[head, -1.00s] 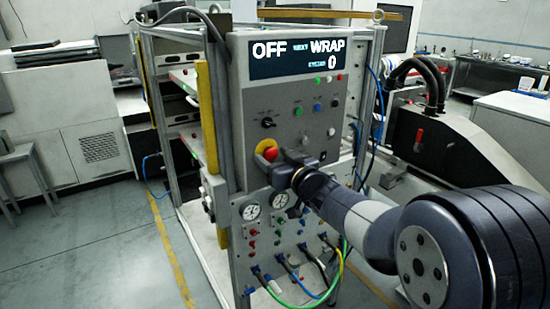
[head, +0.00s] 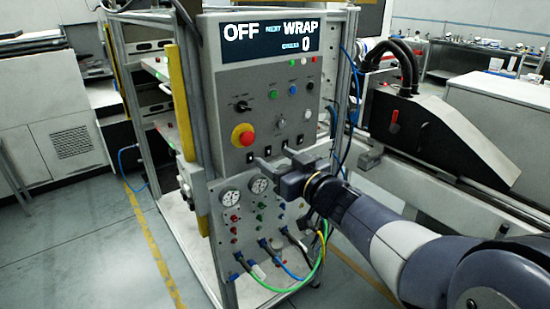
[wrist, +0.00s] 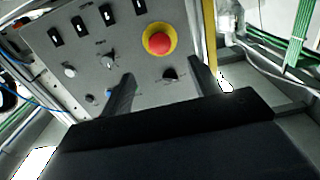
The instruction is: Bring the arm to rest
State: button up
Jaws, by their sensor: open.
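My gripper (head: 276,157) is open and empty in front of the grey control panel (head: 222,78), below and right of the red emergency button (head: 246,138) on its yellow collar. In the wrist view my gripper (wrist: 160,68) has its two dark fingers apart with nothing between them. The red button (wrist: 159,43) shows there beyond the fingers, clear of them. My arm reaches in from the lower right. The panel's display (head: 272,47) reads OFF, NEXT WRAP and a count of 0.
Gauges (head: 258,185) and plugged hoses (head: 290,282) sit on the panel's lower part, below my gripper. A black machine housing (head: 440,140) stands to the right. The grey floor (head: 80,250) at left is open.

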aim_at(249, 140)
jog(key=x, duration=1)
jog(key=shift+w+a+p, duration=0.2)
jog(key=shift+w+p, duration=0.05)
jog(key=shift+p, duration=0.1)
jog(key=shift+s+d+b, duration=0.35)
jog(key=shift+s+d, duration=0.05)
jog(key=shift+s, duration=0.2)
jog(key=shift+w, duration=0.1)
